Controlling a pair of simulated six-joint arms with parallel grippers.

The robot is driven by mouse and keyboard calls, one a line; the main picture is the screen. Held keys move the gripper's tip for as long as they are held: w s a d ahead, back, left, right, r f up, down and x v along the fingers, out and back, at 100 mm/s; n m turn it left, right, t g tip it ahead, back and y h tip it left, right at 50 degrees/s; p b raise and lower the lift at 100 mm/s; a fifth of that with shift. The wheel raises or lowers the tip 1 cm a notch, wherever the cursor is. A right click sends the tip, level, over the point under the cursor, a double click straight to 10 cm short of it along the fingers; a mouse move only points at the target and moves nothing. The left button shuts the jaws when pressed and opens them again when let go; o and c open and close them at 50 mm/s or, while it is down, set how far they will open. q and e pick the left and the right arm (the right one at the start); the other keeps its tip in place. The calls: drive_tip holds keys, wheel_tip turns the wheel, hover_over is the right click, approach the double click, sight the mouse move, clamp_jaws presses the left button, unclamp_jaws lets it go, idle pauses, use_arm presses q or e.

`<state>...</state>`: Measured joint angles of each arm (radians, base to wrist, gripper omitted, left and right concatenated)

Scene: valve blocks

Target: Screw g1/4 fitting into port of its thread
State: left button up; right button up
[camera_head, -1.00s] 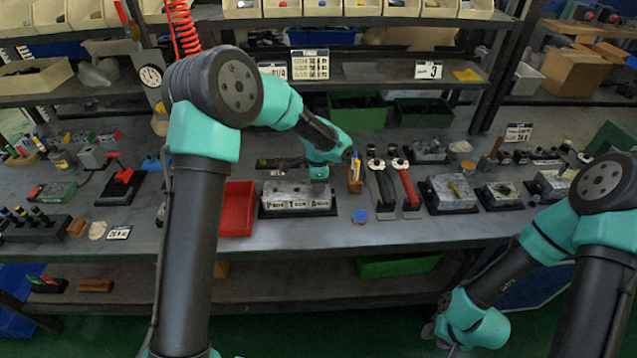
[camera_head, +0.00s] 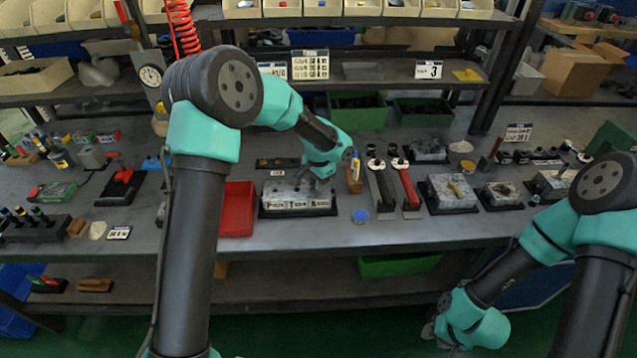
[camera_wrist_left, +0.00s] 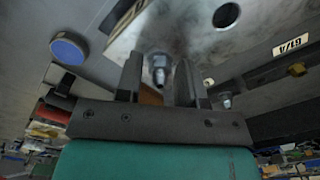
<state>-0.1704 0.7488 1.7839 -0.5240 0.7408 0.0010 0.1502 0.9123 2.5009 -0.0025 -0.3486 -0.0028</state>
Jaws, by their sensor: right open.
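The pale metal valve block (camera_head: 285,197) sits on a dark base at the table's middle, with labels on its front. It fills much of the left wrist view (camera_wrist_left: 255,35), with dark round ports and a G1/4 label (camera_wrist_left: 290,47). My left gripper (camera_head: 322,182) is at the block's right part. In the wrist view its fingers (camera_wrist_left: 158,80) stand apart, on either side of a metal fitting (camera_wrist_left: 158,66), with gaps visible. I cannot tell how deep this fitting sits. A second fitting (camera_wrist_left: 225,100) shows to the right of the fingers. My right gripper (camera_head: 430,331) is low, in front of the table, small and partly hidden.
A red tray (camera_head: 237,208) lies left of the block. A blue disc (camera_head: 360,216), a wooden holder (camera_head: 354,180) and red-handled tool (camera_head: 406,187) stand to its right. Another block (camera_head: 452,192) is further right. The table's front strip is mostly clear.

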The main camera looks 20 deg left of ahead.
use_arm(q)
drive_tip(key=shift+n, duration=0.5)
drive_tip(key=shift+c, duration=0.5)
clamp_jaws()
drive_tip(key=shift+m, duration=2.5)
drive_tip(key=m, duration=1.1)
drive_tip(key=shift+m, duration=3)
